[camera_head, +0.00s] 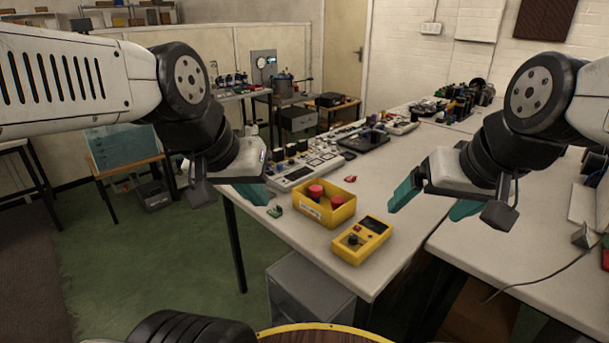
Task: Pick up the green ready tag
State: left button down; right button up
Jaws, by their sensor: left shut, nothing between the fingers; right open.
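A small green tag (275,211) lies on the left edge of the pale table, left of a yellow box. My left gripper (258,195) is shut and empty, with teal fingertips just above and left of the green tag in the picture. Whether they touch it cannot be told. My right gripper (424,212) is open and empty, its teal fingers apart over the right side of the table.
The yellow box (340,214) holds red-topped cylinders. A yellow meter (352,246) stands in front of it, and a small red tag (351,178) lies behind. A grey control panel (305,172) is farther back. Bare table (400,235) shows right of the meter.

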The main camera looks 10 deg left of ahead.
aim_at(277, 212)
jog(key=i+u, duration=0.35)
jog(key=u, duration=0.15)
jog(key=i+u, duration=0.5)
jog(key=k+l, duration=0.05)
jog(key=k, duration=0.1)
